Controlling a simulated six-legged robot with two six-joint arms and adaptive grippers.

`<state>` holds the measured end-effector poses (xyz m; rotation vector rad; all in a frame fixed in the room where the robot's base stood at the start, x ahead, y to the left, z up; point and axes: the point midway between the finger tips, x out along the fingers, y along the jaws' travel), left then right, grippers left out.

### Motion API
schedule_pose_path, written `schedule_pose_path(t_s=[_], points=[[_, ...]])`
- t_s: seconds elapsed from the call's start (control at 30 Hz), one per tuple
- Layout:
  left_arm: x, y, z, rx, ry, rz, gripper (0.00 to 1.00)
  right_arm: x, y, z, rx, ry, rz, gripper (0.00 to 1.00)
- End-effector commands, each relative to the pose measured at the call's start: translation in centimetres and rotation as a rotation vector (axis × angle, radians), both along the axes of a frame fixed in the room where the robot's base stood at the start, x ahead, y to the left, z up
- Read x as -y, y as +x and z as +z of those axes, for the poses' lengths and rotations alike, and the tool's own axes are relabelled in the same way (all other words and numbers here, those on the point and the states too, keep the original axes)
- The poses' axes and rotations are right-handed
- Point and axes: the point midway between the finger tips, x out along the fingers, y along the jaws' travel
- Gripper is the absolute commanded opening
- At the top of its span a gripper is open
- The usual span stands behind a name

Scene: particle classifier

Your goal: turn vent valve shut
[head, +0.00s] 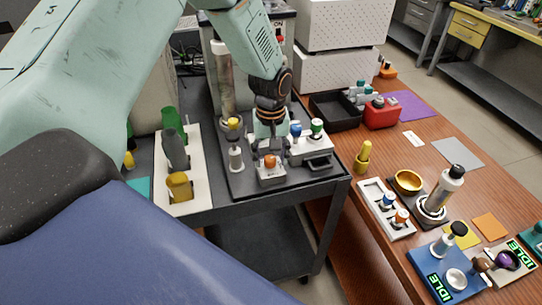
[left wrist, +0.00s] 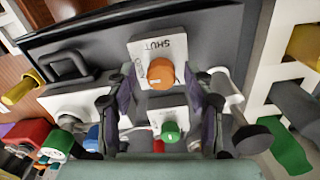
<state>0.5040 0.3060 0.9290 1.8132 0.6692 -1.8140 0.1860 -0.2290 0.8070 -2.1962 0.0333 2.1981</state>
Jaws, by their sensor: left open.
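An orange valve knob (head: 269,161) sits on a small pale block at the front of the dark cart tray. In the left wrist view the orange knob (left wrist: 161,73) faces me, and its block carries the word SHUT, upside down. I cannot read which valve it is. A green knob (left wrist: 170,131) on a second pale block shows lower, between the fingers. My left gripper (head: 270,128) is open and empty, pointing down just behind the orange knob. In the wrist view its fingers (left wrist: 160,100) stand on either side of the green knob's block, apart from the orange knob. My right gripper is not in view.
A white-and-yellow-topped post (head: 236,150) stands left of the orange knob. Blue (head: 295,131) and green (head: 317,127) capped parts stand close on the right. A white rack (head: 184,208) with bottles is farther left. The wooden bench (head: 345,215) on the right is crowded.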

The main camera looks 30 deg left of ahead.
Motion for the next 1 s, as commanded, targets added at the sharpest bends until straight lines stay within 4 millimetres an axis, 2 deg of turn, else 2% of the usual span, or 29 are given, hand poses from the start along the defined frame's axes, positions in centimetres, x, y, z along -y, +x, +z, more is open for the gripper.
schedule_pose_path(t_s=[0.27, 0.87, 1.0], points=[[0.00, 0.04, -0.08, 0.001, 0.000, 0.000, 0.51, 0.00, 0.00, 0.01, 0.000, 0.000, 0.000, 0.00], [-0.01, 0.02, -0.05, 0.001, -0.001, 0.000, 0.00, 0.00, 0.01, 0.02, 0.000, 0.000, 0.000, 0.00], [-0.01, 0.02, -0.04, 0.001, -0.001, -0.003, 0.00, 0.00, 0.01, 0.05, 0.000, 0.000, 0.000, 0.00]])
